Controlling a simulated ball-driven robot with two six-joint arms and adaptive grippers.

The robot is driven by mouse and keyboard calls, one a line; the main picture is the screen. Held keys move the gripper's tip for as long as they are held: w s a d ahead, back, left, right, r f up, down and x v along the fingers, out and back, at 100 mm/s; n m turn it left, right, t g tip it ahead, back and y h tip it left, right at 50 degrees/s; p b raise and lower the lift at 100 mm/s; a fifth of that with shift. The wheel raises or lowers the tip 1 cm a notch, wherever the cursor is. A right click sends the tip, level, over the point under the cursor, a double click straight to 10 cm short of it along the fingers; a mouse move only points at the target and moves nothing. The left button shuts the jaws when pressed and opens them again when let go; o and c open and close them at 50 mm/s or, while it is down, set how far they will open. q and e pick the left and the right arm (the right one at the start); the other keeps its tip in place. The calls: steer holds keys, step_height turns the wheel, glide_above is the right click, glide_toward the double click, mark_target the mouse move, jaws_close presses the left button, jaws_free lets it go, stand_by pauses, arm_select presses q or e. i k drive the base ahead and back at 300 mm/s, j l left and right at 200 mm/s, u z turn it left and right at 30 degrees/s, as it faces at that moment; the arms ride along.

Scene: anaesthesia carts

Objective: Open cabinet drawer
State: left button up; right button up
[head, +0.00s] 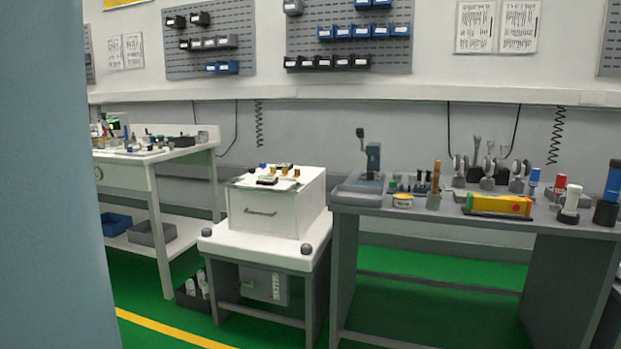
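A white cabinet (309,211) stands on a small white-topped stand between two benches in the head view. Several small blue, yellow and dark items lie on top of the cabinet. Neither of my grippers shows in this view, and nothing is touching the handle.
A grey bench (400,213) with tools stands close on the right. A white bench (150,155) with a lower shelf stands at the left. A grey-blue surface covers the left edge. Green floor (160,333) is clear in front.

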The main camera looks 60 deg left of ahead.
mark_target(273, 212)
steer(key=j+u, duration=0.35)
steer(key=u, duration=0.15)
steer(key=i+j+u, duration=0.15)
steer(key=j+u, duration=0.15)
steer(key=u, duration=0.15)
steer(key=i+j+u, duration=0.15)
steer(key=j+u, duration=0.15)
steer(key=u, duration=0.2)
steer(key=i+j+u, duration=0.2)
steer(key=u, duration=0.25)
steer(key=i+j, duration=0.35)
steer(key=i, duration=0.1)
